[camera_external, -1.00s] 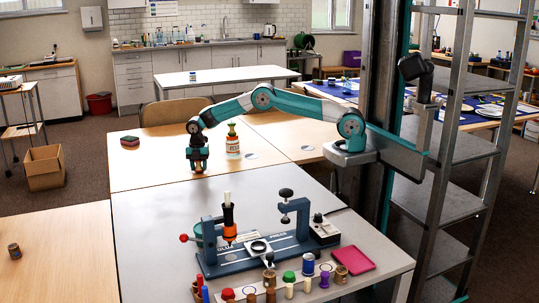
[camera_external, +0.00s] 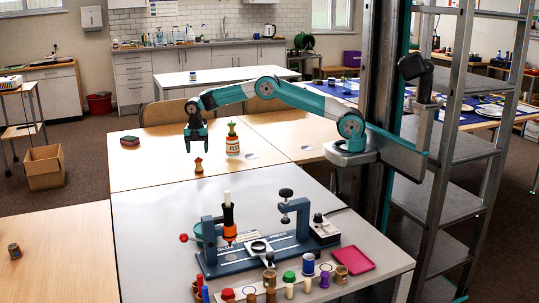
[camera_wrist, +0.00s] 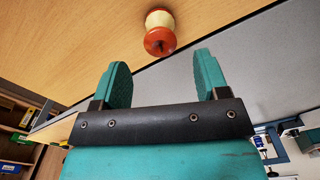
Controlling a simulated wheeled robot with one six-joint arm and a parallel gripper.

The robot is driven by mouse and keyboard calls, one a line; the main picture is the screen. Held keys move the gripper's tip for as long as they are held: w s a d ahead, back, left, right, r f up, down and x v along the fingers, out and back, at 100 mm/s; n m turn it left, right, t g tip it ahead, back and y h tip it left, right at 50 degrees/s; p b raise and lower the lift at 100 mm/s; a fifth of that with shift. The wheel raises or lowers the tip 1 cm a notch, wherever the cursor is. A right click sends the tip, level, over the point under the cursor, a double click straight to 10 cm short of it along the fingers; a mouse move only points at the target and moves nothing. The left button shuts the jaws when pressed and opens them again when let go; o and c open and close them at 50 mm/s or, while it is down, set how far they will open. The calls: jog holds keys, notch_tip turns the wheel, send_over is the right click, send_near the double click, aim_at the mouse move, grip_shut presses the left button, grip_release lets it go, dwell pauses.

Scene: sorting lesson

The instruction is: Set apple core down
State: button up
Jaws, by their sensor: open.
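The apple core (camera_external: 198,166) stands upright on the wooden table, close to where it meets the grey table, with its red end and pale middle showing. It also shows in the wrist view (camera_wrist: 159,32), beyond the fingertips. My gripper (camera_external: 196,148) is open and empty above the apple core, with a clear gap between them. In the wrist view its two teal fingers (camera_wrist: 158,72) are spread wide with nothing between them.
A jar labelled PEST (camera_external: 233,145) with a green top stands just right of the apple core. A red sponge-like block (camera_external: 130,141) lies to the left. The press device (camera_external: 265,245) and several small pieces stand on the grey table (camera_external: 150,230) in front.

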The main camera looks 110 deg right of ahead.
notch_tip(320, 180, up, 4)
jog(key=shift+a+f, duration=0.1)
jog(key=shift+f, duration=0.05)
jog(key=s+a+r+m, duration=0.1)
jog(key=a+r, duration=0.3)
jog(key=a, duration=0.5)
jog(key=a+r, duration=0.4)
jog(key=a, duration=0.4)
jog(key=s+a+r+m+t+y, duration=0.1)
jog(key=s+a+r, duration=0.1)
jog(key=s+a, duration=0.35)
jog(key=s+a+r+m, duration=0.1)
jog(key=s+a+r, duration=0.15)
jog(key=a, duration=0.55)
jog(key=s+a+m+y, duration=0.1)
jog(key=s+a, duration=0.4)
jog(key=s, duration=0.4)
jog(key=s+a+f+m+y, duration=0.1)
jog(key=s+a, duration=0.4)
jog(key=s, duration=0.4)
jog(key=s+a+m+g+y, duration=0.1)
jog(key=s+a, duration=0.4)
jog(key=s, duration=0.5)
jog(key=shift+f, duration=0.15)
notch_tip(320, 180, up, 10)
jog(key=p, duration=1)
